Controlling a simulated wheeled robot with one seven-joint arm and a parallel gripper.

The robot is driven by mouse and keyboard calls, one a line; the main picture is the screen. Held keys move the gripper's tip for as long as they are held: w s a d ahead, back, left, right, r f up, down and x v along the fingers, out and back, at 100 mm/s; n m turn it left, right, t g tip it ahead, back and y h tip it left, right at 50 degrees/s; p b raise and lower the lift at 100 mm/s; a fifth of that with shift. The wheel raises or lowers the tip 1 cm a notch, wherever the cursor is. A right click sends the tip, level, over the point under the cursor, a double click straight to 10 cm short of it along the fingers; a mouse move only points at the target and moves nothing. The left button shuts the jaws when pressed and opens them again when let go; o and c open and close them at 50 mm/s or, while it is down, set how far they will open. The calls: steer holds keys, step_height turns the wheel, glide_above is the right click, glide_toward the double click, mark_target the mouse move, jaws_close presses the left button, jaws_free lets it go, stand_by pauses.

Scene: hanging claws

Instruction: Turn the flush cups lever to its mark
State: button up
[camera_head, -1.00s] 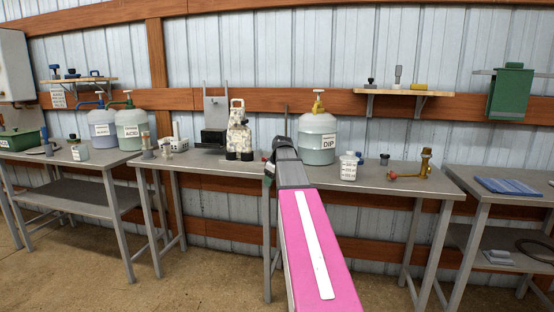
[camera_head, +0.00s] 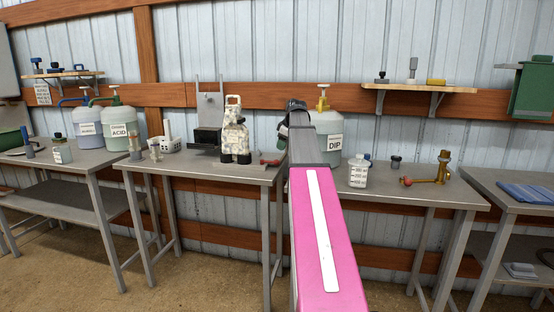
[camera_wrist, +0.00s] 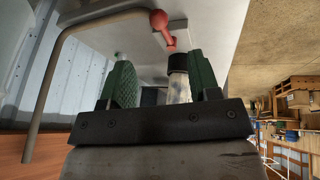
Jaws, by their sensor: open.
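A small red-knobbed lever (camera_wrist: 163,28) shows at the top of the wrist view, just beyond my fingertips. Beside it is a clear cylinder with a black collar (camera_wrist: 178,85), seen between my green fingers close to the right one; I cannot tell whether they touch. My gripper (camera_wrist: 165,75) is open. In the head view, a red piece (camera_head: 270,162), which looks like the same lever, lies on the middle bench just left of my arm. My fingertips are mostly hidden there behind my pink arm. No mark for the lever can be made out.
A DIP jug (camera_head: 333,130) stands partly behind my arm. A white bottle (camera_head: 358,174) and a brass fitting with a red knob (camera_head: 430,175) stand to the right. A shelf (camera_head: 420,89) hangs above.

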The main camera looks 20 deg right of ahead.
mark_target(270, 162)
steer(key=x, duration=1.1)
steer(key=shift+w+d+r, duration=0.1)
jaws_close()
